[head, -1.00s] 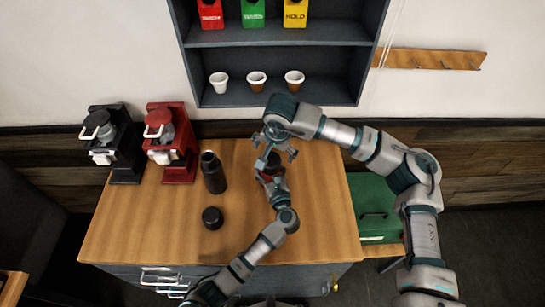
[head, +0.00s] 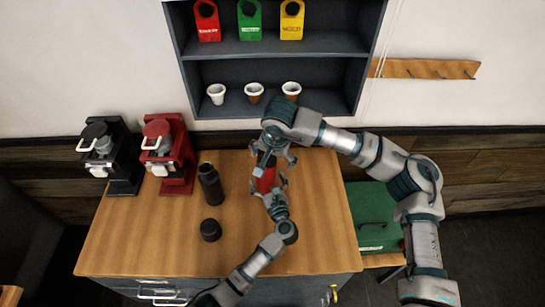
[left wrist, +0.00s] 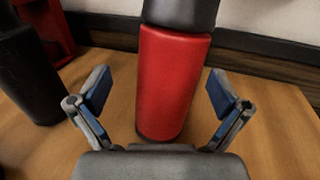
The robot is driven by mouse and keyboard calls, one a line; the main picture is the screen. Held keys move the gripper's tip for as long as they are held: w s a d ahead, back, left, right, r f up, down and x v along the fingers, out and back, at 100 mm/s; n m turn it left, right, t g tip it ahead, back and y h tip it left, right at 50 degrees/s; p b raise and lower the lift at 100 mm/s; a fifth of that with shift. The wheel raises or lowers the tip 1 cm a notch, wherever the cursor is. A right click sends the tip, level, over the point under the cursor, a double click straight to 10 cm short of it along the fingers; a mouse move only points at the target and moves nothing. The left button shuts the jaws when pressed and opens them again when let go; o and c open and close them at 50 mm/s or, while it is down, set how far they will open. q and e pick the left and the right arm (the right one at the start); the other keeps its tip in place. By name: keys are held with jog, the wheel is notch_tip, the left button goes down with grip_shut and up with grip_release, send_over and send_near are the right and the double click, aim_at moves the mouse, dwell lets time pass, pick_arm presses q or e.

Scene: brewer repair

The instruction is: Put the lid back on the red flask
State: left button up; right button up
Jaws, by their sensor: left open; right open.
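The red flask (head: 265,181) stands upright on the wooden table, right of the middle. In the left wrist view the red flask (left wrist: 173,85) has a dark cap-like top (left wrist: 181,12), cut by the frame edge. My left gripper (head: 271,190) is open on the near side of the flask. In the wrist view its fingers (left wrist: 160,90) are spread either side of the red body, apart from it. My right gripper (head: 276,156) is open above the flask's top and hides it in the head view. A loose black lid (head: 210,230) lies on the table to the left.
A black flask (head: 209,184) with an open-looking top stands left of the red one. Black (head: 118,155) and red (head: 170,155) brewers stand at the table's back left. A shelf with cups and bags (head: 270,48) hangs behind. The table's front left is clear.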

pick_arm(q)
jog(key=v, duration=1.2)
jog(key=shift+d, duration=0.1)
